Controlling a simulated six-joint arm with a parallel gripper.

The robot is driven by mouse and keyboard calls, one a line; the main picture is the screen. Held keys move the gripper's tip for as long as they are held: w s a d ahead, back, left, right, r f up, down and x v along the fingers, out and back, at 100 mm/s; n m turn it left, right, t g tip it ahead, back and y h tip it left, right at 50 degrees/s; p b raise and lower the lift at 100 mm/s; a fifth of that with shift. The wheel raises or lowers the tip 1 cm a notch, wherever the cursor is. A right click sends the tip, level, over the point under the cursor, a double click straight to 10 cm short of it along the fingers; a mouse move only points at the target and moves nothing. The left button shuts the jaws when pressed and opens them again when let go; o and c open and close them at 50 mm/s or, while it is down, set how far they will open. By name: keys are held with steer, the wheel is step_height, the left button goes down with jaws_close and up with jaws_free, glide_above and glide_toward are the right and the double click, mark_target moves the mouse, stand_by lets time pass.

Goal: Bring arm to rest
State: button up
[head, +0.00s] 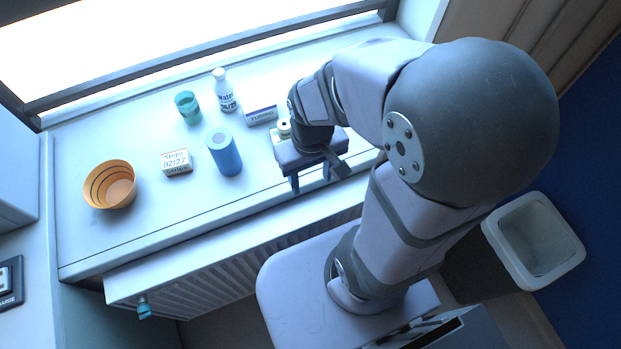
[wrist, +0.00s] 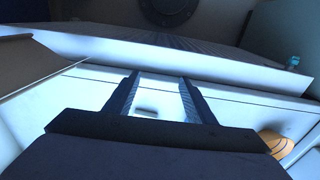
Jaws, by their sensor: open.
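My gripper (head: 311,181) hangs over the front part of the white sill in the head view, with its two fingers apart and nothing between them. My arm reaches in from the right and bends down to the gripper. Part of a small white round thing (head: 284,127) shows beside my wrist, and the rest of it is hidden.
On the sill (head: 110,232) stand an orange bowl (head: 97,187), a strips box (head: 176,162), a blue cylinder (head: 224,154), a teal cup (head: 188,107), a water bottle (head: 223,91) and a tubing box (head: 261,115). A radiator (head: 215,272) is below. A bin (head: 500,250) stands right.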

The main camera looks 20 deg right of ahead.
steer(key=shift+s+a+r, duration=0.3)
steer(key=shift+s+a, duration=0.05)
steer(key=shift+s, duration=0.2)
